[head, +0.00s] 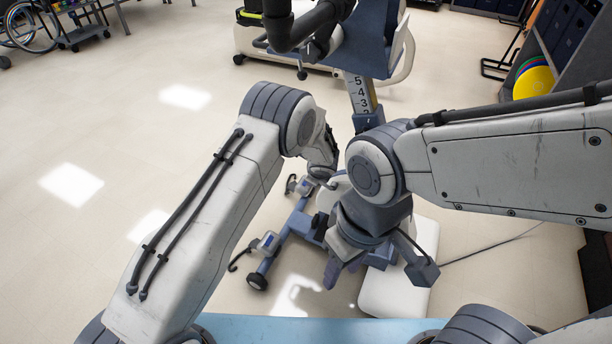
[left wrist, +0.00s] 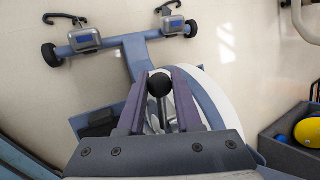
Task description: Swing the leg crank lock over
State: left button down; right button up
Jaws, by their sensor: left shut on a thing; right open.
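A round black knob (left wrist: 158,84), which looks like the handle of the leg crank lock, sits between the purple fingers of my left gripper (left wrist: 160,76) in the left wrist view. The gripper is shut on it. In the head view the left gripper and knob are hidden behind my arms. The stepper's blue base frame (left wrist: 138,60) lies beyond the knob, beside a white rounded housing (left wrist: 210,95). My right gripper (head: 342,268) is open and points down above the stepper's right side, apart from the lock.
Two grey foot units with black hooks (head: 268,243) sit along the base bar. The stepper's blue seat (head: 365,45) rises behind on a numbered post (head: 360,95). A shelf with coloured discs (head: 534,80) stands at the right.

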pick_arm(q)
jog(key=shift+f, duration=0.1)
dwell(0.3)
jog(key=c, duration=0.6)
grip_release()
